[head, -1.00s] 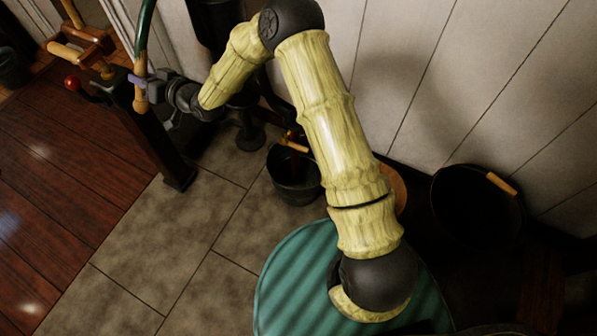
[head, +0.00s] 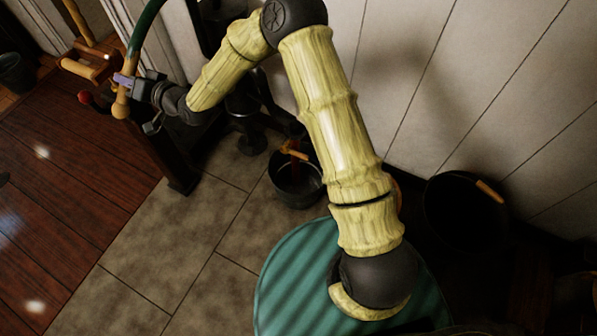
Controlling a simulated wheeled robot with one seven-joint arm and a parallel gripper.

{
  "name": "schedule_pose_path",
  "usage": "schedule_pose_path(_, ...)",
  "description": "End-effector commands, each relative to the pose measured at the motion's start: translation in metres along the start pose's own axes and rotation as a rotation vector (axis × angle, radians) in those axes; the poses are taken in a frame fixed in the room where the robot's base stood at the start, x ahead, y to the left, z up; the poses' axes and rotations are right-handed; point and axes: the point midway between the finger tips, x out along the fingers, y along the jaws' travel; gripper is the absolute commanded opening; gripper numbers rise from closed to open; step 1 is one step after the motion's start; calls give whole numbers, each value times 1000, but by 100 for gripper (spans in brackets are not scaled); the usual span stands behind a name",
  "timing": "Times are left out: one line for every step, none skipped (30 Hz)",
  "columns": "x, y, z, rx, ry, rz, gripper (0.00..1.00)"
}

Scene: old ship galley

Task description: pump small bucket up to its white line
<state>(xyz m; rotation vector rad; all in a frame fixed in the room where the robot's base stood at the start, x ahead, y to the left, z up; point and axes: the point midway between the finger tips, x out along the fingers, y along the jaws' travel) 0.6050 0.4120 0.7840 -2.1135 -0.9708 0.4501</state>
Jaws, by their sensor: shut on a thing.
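The small bucket (head: 312,190) is dark and stands upright on the stone floor, with a wooden grip (head: 295,153) above its rim. A reddish-brown upright streak shows over its opening; I cannot tell whether it is liquid or a solid part. I cannot make out its white line or the level inside. The dark pump (head: 246,112) stands behind it, partly hidden by my arm. Its green curved lever (head: 146,24) ends in a wooden handle (head: 121,106). My gripper (head: 124,81), with purple fingers, is shut on this handle, well left of the bucket.
A larger black bucket (head: 445,215) with a wooden grip stands at right by the pale plank wall (head: 450,90). A teal striped round top (head: 285,285) is in front. A dark post (head: 178,165) and a red ball (head: 85,98) are at left. The stone floor (head: 185,240) is clear.

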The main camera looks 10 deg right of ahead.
Motion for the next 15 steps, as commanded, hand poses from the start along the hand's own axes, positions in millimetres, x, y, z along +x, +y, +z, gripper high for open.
schedule_pose_path(1, -12, -6, 16, 6, -10, 0)
schedule_pose_path(1, -13, -6, 22, 6, -10, 0)
schedule_pose_path(1, -13, -5, 25, 6, -11, 0)
schedule_pose_path(1, -13, -4, 26, 6, -11, 0)
schedule_pose_path(1, -12, -4, 25, 6, -11, 0)
schedule_pose_path(1, -12, -4, 24, 6, -11, 0)
schedule_pose_path(1, -12, -4, 24, 6, -12, 0)
schedule_pose_path(1, -12, -4, 24, 6, -12, 0)
schedule_pose_path(1, -12, -4, 24, 6, -12, 0)
schedule_pose_path(1, -13, -4, 25, 6, -12, 0)
schedule_pose_path(1, -14, -5, 28, 6, -12, 0)
schedule_pose_path(1, -18, -8, 38, 6, -12, 0)
schedule_pose_path(1, -21, -10, 49, 6, -12, 0)
schedule_pose_path(1, -25, -14, 62, 6, -12, 0)
schedule_pose_path(1, -31, -18, 83, 7, -11, 0)
